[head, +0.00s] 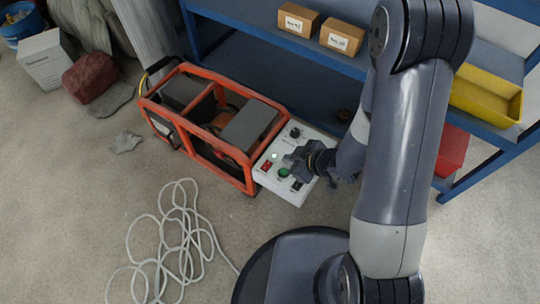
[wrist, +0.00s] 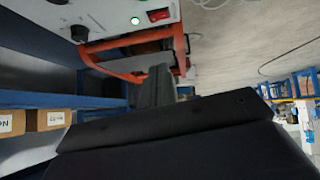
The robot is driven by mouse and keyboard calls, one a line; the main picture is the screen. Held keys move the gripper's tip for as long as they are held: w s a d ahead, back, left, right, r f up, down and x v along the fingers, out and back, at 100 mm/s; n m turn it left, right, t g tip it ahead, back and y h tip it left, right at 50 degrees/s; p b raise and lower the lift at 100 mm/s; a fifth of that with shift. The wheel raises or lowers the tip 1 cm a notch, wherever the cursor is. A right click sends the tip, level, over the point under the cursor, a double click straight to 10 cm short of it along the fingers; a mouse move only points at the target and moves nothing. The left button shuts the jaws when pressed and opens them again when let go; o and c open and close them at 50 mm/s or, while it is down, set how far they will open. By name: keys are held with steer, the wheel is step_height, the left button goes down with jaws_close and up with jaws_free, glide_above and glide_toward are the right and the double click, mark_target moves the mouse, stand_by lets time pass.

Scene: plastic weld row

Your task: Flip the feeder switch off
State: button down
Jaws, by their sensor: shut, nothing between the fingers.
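A white control panel (head: 275,183) is on the front end of an orange-framed machine (head: 215,115) on the floor. It carries a red switch (head: 266,165), a lit green lamp (head: 273,156), a green button (head: 283,172) and a black knob (head: 295,132). No readable label shows which control is the feeder switch. My gripper (head: 291,159) is over the panel and hides part of it. In the wrist view my fingers (wrist: 157,80) are shut and empty. The red switch (wrist: 159,15) and lit lamp (wrist: 135,21) appear above them; contact cannot be told.
A blue shelf (head: 270,60) with cardboard boxes (head: 298,20) stands behind the machine. A yellow bin (head: 487,97) and a red bin (head: 452,150) are at the right. A coiled white cable (head: 180,245) lies on the floor in front.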

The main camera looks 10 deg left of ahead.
steer(key=shift+f, duration=0.1)
steer(key=b, duration=0.4)
glide_above(267, 162)
steer(key=s+d, duration=0.2)
steer(key=f, duration=0.7)
steer(key=shift+w+a+f, duration=0.2)
steer(key=shift+a, duration=0.05)
step_height(267, 162, down, 2)
steer(key=shift+w+d+f+b, duration=0.15)
steer(key=shift+f+b, duration=0.05)
steer(key=shift+b, duration=0.15)
steer(key=shift+f, duration=0.55)
steer(key=shift+w+f+b, duration=0.1)
steer(key=shift+f+b, duration=0.2)
steer(key=shift+b, duration=0.2)
steer(key=shift+d+r, duration=0.1)
